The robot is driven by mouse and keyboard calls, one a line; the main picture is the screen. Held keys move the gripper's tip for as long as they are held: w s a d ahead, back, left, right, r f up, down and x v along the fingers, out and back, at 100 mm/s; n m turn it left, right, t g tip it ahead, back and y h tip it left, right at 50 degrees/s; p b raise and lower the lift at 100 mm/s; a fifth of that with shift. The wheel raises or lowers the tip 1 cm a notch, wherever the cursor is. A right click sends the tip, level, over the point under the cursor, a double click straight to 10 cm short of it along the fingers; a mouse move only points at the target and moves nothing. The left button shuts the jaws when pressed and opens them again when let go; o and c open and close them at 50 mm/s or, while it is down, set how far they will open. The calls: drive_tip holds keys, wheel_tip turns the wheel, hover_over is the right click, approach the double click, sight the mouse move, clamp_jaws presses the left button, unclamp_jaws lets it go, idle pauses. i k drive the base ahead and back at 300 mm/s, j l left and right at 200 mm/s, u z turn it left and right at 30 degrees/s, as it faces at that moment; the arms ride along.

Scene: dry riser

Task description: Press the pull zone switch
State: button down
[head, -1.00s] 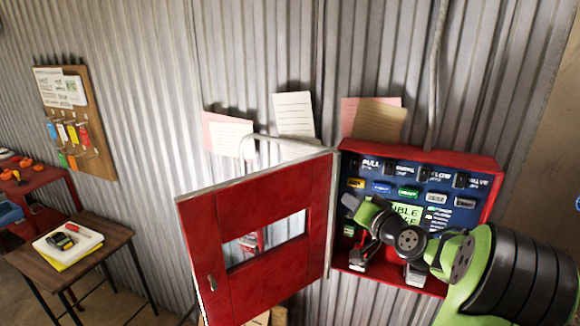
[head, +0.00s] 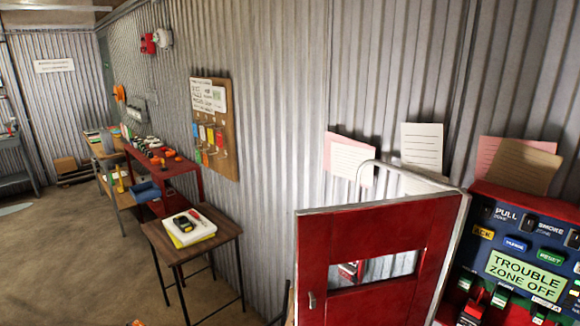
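The red alarm panel (head: 484,192) is at the right edge, cut off by the frame, with its blue face showing. The pull zone switch (head: 487,212) is a small black switch at the top left of that face, beside the label PULL ZONE. The smoke zone switch (head: 529,223) is to its right. A green display (head: 525,275) reads TROUBLE ZONE OFF. The red panel door (head: 375,225), with a window, stands open to the left. My gripper is not in view, so its state and its distance from the switch do not show.
Paper notes (head: 350,160) are on the corrugated wall above the door. A red bench (head: 170,172) and a key board (head: 228,140) are farther back. Open floor lies at left.

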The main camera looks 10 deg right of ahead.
sight(486, 211)
drive_tip(key=z, duration=1.55)
